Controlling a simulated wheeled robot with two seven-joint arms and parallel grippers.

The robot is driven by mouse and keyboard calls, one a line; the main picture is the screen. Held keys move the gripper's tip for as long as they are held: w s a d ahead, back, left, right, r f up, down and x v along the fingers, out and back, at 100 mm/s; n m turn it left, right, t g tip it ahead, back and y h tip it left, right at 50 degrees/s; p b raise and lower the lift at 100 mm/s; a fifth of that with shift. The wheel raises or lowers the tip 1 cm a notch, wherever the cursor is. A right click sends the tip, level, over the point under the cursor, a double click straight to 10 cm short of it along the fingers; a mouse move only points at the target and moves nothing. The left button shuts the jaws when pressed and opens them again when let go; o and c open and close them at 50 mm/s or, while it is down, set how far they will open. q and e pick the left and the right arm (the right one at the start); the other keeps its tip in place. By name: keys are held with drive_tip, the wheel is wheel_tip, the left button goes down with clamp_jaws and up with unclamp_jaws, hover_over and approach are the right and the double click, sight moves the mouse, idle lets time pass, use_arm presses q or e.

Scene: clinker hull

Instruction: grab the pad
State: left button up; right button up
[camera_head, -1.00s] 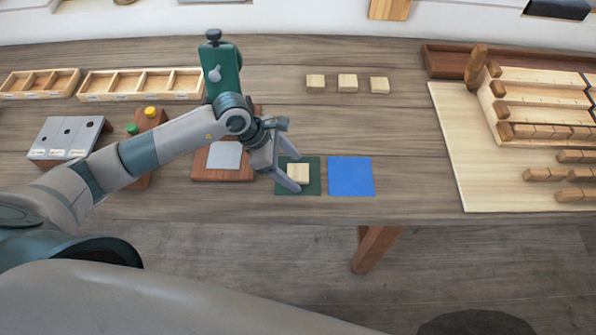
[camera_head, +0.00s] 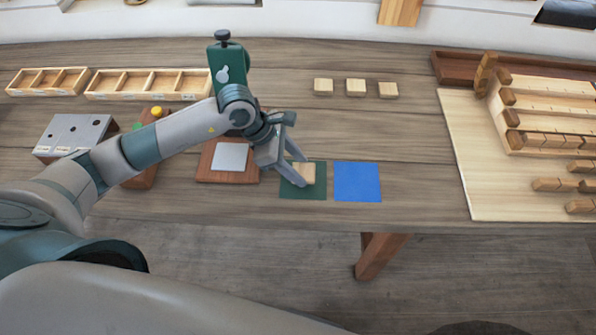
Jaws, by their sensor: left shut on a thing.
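A small pale wooden block-like pad (camera_head: 309,174) lies at the green square (camera_head: 289,193) near the table's front edge. My left gripper (camera_head: 302,172) reaches in from the left and is shut on this pad, with one finger on its far side and one on its near side. The fingers hide part of the pad. I cannot tell whether it is clear of the green square. My right gripper is not in view.
A blue square (camera_head: 357,182) lies just right of the green one. Three similar wooden blocks (camera_head: 355,87) stand in a row farther back. A green clamp-like stand (camera_head: 225,70) rises behind my left arm. A pale board (camera_head: 465,185) with wooden racks fills the right.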

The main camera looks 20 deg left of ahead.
use_arm(q)
drive_tip(key=shift+s+d+r+b, duration=0.2)
drive_tip(key=shift+r+b, duration=0.2)
drive_tip(key=shift+r, duration=0.15)
drive_tip(key=shift+s+d+r+b, duration=0.1)
drive_tip(key=shift+d+r+b, duration=0.1)
drive_tip(key=shift+r+b, duration=0.25)
drive_tip(key=s+d+r+b, duration=0.3)
drive_tip(key=s+d+r, duration=0.4)
drive_tip(key=shift+s+d+b, duration=0.2)
drive_tip(key=shift+d+b, duration=0.15)
